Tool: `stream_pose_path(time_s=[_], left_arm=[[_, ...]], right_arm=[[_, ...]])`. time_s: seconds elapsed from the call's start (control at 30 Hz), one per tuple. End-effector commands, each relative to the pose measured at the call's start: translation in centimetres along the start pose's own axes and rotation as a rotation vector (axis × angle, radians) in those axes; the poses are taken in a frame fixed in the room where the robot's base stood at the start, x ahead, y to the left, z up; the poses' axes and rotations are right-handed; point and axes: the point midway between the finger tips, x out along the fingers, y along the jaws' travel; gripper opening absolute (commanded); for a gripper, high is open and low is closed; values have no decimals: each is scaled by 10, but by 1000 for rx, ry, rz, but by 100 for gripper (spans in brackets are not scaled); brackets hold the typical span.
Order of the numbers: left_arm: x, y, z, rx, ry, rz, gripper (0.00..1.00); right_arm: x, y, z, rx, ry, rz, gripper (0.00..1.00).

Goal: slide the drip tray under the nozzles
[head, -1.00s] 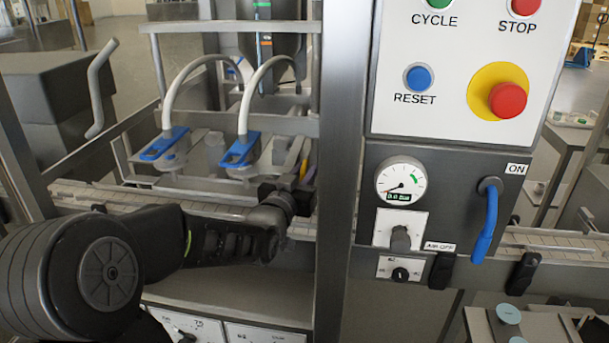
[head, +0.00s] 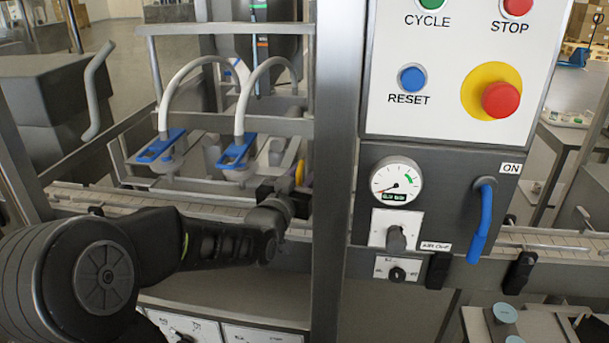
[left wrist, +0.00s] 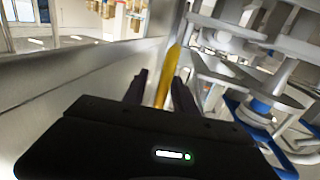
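Two nozzles with blue clamps, the left one (head: 162,146) and the right one (head: 238,151), hang on white hoses behind the rail in the head view. A grey metal tray-like part (head: 128,172) lies below them; I cannot tell for sure that it is the drip tray. A small yellow part (head: 299,174) stands at its right end, by the post. My left gripper (head: 284,189) is beside this part. In the left wrist view the yellow part (left wrist: 171,75) is a thin upright strip between my two spread fingers (left wrist: 159,90). My right gripper is out of view.
A steel post (head: 334,150) stands just right of my left gripper. Right of it is a control panel (head: 440,70) with a gauge (head: 396,181) and a blue valve handle (head: 488,222). A slatted conveyor (head: 90,199) runs in front of the nozzles.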

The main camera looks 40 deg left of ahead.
Motion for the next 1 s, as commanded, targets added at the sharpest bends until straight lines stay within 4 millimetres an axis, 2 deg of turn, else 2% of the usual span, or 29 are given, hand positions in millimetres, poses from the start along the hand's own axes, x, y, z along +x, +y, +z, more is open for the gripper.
stream_pose_path(time_s=[0.17, 0.4, 0.53, 0.7, 1.0], left_arm=[[-16, 0, 1, 0, 1, -1, 33], [-54, 1, 1, 0, 2, 1, 33], [-69, 1, 0, 0, 2, 2, 33], [-77, 1, 1, -1, -1, 2, 33], [-76, 1, 1, 0, -1, 2, 33]], right_arm=[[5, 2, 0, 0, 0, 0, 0], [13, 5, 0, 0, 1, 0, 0], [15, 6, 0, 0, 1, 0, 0], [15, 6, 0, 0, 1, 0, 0], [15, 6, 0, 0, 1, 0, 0]])
